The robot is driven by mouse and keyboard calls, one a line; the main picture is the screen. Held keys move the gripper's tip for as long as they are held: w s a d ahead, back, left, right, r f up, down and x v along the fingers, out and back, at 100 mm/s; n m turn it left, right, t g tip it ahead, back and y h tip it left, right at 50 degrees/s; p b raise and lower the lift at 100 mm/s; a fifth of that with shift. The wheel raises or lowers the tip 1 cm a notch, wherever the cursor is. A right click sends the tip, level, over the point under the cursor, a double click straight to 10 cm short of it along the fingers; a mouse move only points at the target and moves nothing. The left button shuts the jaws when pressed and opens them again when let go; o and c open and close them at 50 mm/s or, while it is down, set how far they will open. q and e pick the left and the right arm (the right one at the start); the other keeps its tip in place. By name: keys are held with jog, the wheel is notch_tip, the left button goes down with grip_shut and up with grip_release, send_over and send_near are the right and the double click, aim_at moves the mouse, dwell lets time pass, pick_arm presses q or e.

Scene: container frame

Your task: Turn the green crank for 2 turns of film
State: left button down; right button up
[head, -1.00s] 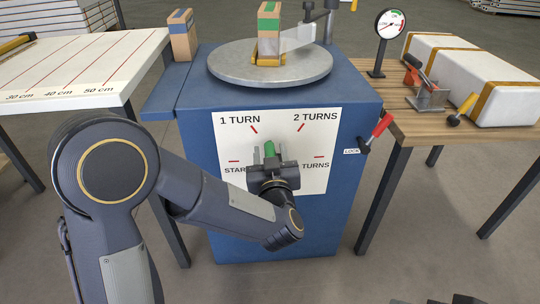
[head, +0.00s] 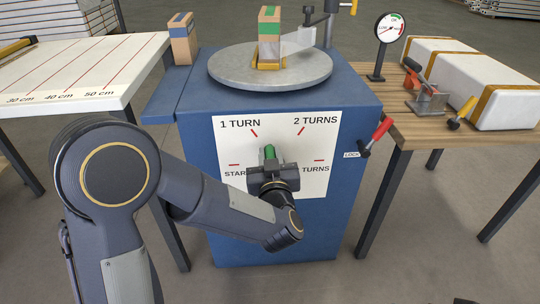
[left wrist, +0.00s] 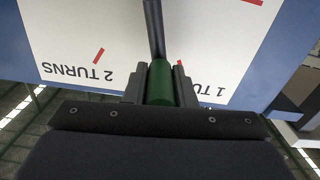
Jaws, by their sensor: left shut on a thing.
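The green crank handle (head: 269,152) is on the front of a blue cabinet (head: 235,250), before a white dial panel (head: 316,183) marked "1 TURN", "2 TURNS" and a partly covered "START". My left gripper (head: 269,163) is shut on the handle. In the left wrist view the green handle (left wrist: 160,84) sits between both fingers, and a dark crank arm (left wrist: 154,28) runs from it toward the panel. A box with a green stripe (head: 268,32) stands on the round grey turntable (head: 232,72), with clear film (head: 298,42) stretching right from it.
A red-handled lever (head: 381,130) by a "LOCK" label is right of the panel. A wooden table (head: 420,128) at right holds a gauge (head: 390,27), a tool and a white wrapped block (head: 510,104). A ruled white table (head: 80,70) stands left.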

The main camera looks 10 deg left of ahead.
pick_arm(q)
jog(key=shift+d+r+m+p, duration=0.2)
jog(key=shift+d+m+p, duration=0.1)
jog(key=shift+p, duration=0.2)
jog(key=w+d+f+m+p, duration=0.1)
jog(key=w+d+m+p, duration=0.1)
jog(key=d+m+p, duration=0.4)
jog(key=shift+d+m+p, duration=0.2)
jog(key=shift+m+p, duration=1.1)
jog(key=shift+p, duration=0.35)
jog(key=shift+f, duration=0.1)
jog(key=c, duration=1.2)
grip_release()
jog(key=shift+a, duration=0.1)
jog(key=shift+s, duration=0.1)
